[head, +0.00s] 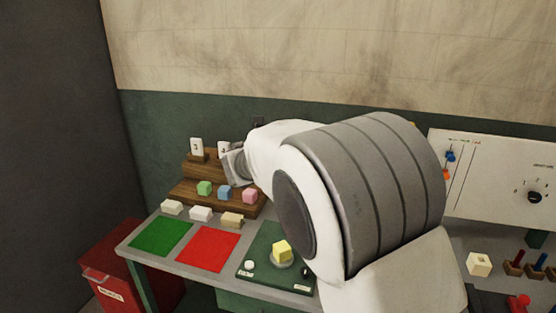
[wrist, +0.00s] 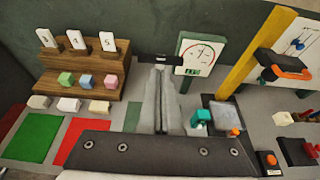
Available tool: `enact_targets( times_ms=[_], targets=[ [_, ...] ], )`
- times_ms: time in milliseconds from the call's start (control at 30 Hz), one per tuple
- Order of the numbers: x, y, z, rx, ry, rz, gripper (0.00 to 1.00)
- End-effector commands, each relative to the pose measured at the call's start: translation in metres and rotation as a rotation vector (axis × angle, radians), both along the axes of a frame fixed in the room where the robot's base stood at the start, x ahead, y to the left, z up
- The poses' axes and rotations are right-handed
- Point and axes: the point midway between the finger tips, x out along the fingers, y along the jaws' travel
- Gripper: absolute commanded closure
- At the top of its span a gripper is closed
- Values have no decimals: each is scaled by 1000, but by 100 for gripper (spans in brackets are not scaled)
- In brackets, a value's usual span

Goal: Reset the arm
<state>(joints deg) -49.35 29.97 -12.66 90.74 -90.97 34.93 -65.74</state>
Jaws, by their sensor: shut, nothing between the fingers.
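My gripper (wrist: 158,72) is shut and empty in the wrist view, its two grey fingers together above the back of the bench. In the head view my white and grey arm fills the middle right, and only a grey part of my gripper (head: 235,162) shows beside the wooden rack. My fingertips are hidden or unclear there. My gripper appears to touch nothing, though its height over the bench is hard to tell.
The stepped wooden rack (wrist: 85,75) bears number cards and green, blue and pink cubes. White blocks, a green pad (head: 161,234) and a red pad (head: 208,249) lie in front. A yellow cube (head: 282,251) sits nearby. A dial gauge (wrist: 200,54) and yellow post (wrist: 250,52) stand right.

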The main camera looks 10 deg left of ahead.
Motion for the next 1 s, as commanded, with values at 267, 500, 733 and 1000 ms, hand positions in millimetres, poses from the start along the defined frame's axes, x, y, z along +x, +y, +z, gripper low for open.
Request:
enact_targets(
  times_ms=[267,500,733,1000],
  targets=[
    [0,0,0,1,0,0,100],
    [-7,-66,18,204,37,-178,100],
    [-58,-194,38,687,92,-589,100],
    [-157,-297,37,1245,94,-1072,100]
  ],
)
